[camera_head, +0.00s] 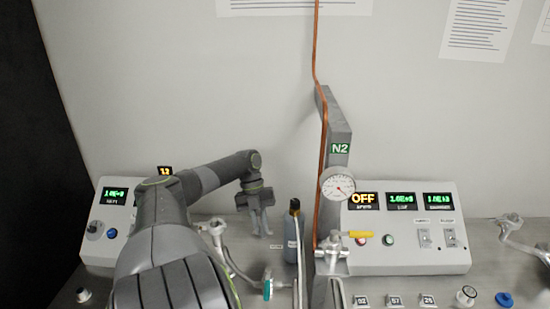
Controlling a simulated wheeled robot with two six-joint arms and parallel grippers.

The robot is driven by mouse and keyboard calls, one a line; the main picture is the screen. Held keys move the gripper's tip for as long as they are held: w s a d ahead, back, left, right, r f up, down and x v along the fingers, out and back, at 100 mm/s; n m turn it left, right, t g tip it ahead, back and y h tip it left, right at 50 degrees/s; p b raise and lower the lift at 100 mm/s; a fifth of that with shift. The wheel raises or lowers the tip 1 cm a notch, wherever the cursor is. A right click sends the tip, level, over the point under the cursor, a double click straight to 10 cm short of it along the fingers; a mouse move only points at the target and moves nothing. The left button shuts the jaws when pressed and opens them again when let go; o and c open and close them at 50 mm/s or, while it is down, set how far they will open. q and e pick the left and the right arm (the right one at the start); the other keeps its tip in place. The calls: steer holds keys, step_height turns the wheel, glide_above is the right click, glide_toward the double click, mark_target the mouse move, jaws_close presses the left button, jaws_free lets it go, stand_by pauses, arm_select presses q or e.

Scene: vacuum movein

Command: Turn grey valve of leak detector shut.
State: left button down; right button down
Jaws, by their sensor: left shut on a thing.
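My left arm comes up from the bottom left, and its gripper (262,228) hangs down in front of the wall, left of a dark bottle (292,235). It is shut on a small light-grey piece, hard to tell from the fingers; I cannot tell if this is the grey valve. A grey console (410,262) with lit displays, one reading OFF, stands at the right. A smaller box (112,195) with a display and a dark knob stands at the left, partly hidden by my arm. Which one is the leak detector is not clear. My right gripper is out of view.
A grey post (338,125) marked N2 carries a copper pipe (319,150) and a round gauge (338,186). A metal valve (332,252) with a yellow handle (358,234) is below. A teal-ringed fitting (267,287) and pipes lie near my arm. A blue cap (504,299) lies right.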

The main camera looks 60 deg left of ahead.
arm_select(q)
steer(key=shift+s+a+m, duration=0.15)
steer(key=shift+m, duration=0.35)
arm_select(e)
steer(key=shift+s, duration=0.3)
arm_select(q)
steer(key=c, duration=1.4)
jaws_free()
steer(key=shift+c, duration=0.2)
